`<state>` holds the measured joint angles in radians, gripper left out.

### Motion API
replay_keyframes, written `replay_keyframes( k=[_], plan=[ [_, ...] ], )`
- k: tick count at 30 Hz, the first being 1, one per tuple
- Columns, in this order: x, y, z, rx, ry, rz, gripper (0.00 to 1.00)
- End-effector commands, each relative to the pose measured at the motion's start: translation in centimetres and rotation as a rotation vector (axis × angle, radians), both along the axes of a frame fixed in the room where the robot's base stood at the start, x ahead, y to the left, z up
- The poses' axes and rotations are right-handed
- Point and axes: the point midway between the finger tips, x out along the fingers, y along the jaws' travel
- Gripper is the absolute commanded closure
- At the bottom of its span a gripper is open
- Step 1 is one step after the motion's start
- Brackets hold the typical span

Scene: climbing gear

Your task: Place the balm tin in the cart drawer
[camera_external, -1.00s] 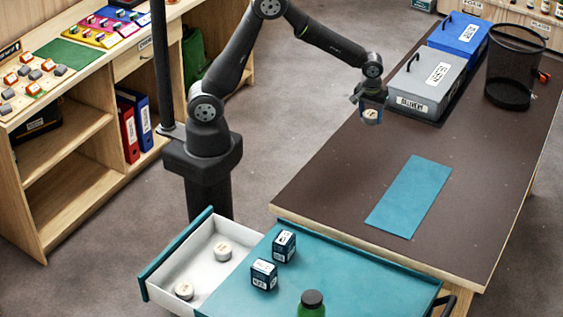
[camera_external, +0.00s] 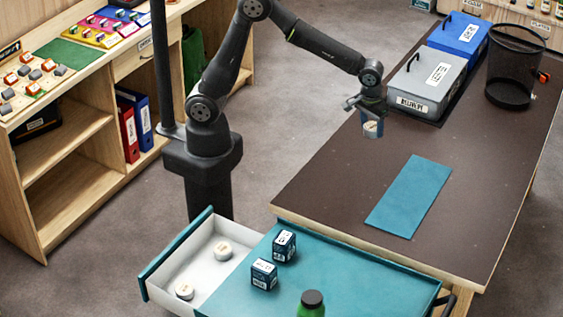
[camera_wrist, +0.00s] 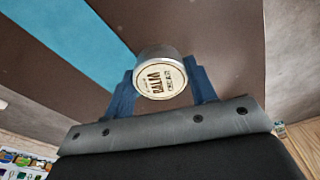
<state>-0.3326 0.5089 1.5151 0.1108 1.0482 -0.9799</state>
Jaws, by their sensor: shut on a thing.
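The balm tin (camera_wrist: 161,78) is round with a cream labelled lid and a metal side. My gripper (camera_external: 372,127) is shut on it, with a blue finger on each side of the tin in the wrist view. In the external view the tin (camera_external: 371,128) hangs in the air by the left edge of the brown table. The cart drawer (camera_external: 193,262) is pulled out at the lower left, white inside. Two white round tins lie in it, one at the back (camera_external: 222,250) and one at the front (camera_external: 185,290). Clear floor shows between them.
The teal cart top (camera_external: 330,272) holds two dark boxes (camera_external: 284,245) and a green bottle (camera_external: 311,304). The table carries a grey case (camera_external: 428,85), a blue case, a mesh bin (camera_external: 514,65) and a teal mat (camera_external: 410,195). A shelf stands at left.

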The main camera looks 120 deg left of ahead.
Motion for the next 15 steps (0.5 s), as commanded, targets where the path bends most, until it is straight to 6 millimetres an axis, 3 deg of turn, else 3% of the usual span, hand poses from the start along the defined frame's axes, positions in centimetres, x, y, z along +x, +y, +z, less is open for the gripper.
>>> replay_keyframes(
  k=[1, 7, 15],
  plan=[
    [0.7, -2.4, 0.0, 0.0, 0.0, -0.054, 0.72],
    [2.2, -11.0, 0.1, 0.0, -0.001, -0.246, 0.72],
    [1.9, -22.6, 0.0, -0.001, 0.001, -0.505, 0.72]
  ],
)
